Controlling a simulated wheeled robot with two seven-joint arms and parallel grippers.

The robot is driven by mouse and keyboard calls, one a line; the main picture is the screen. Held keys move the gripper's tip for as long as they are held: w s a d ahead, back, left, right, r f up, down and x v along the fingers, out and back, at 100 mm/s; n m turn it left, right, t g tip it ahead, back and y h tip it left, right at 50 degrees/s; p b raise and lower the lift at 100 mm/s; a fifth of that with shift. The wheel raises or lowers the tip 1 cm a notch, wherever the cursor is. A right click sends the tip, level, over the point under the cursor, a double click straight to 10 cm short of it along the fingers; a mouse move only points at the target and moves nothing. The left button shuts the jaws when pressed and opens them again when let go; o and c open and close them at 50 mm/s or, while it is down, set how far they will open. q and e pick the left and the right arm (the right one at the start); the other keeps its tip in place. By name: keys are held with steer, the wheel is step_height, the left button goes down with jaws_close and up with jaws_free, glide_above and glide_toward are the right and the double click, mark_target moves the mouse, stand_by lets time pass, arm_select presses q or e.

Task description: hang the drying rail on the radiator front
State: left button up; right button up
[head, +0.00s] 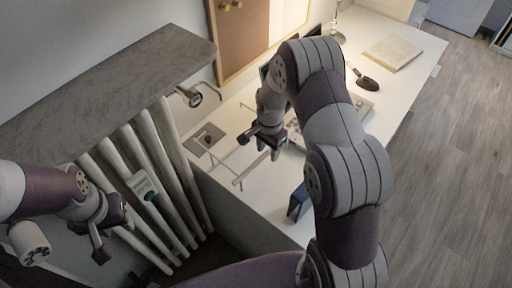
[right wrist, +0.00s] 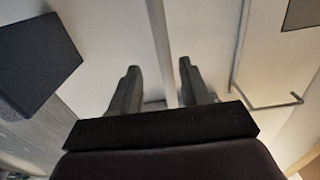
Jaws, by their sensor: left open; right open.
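The drying rail (head: 253,166) is a thin pale wire frame lying on the white desk. My right gripper (head: 262,146) is open over it and hides part of it. In the right wrist view one pale bar (right wrist: 162,45) runs between the two open fingers (right wrist: 157,85); whether they touch it I cannot tell. A second bar with a bent end (right wrist: 268,106) shows to the right. The radiator (head: 165,185) has several white columns below a grey sill, left of the desk. My left gripper (head: 108,230) is open and empty in front of the radiator.
The grey stone sill (head: 110,80) overhangs the radiator. A white label-like device (head: 143,187) sits on the radiator front. A wall lamp (head: 190,96), a corkboard (head: 240,40), a dark brush-like item (head: 365,80) and a book (head: 393,52) are nearby. A dark blue block (head: 298,200) stands near my right arm.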

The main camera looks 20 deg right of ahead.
mark_target(265, 153)
steer(key=f, duration=0.4)
steer(key=shift+w+a+f+p, duration=0.15)
steer(key=shift+w+a+p, duration=0.05)
steer(key=shift+a+p, duration=0.15)
steer(key=shift+d+f, duration=0.15)
steer(key=shift+f, duration=0.2)
steer(key=shift+w+r, duration=0.1)
jaws_close()
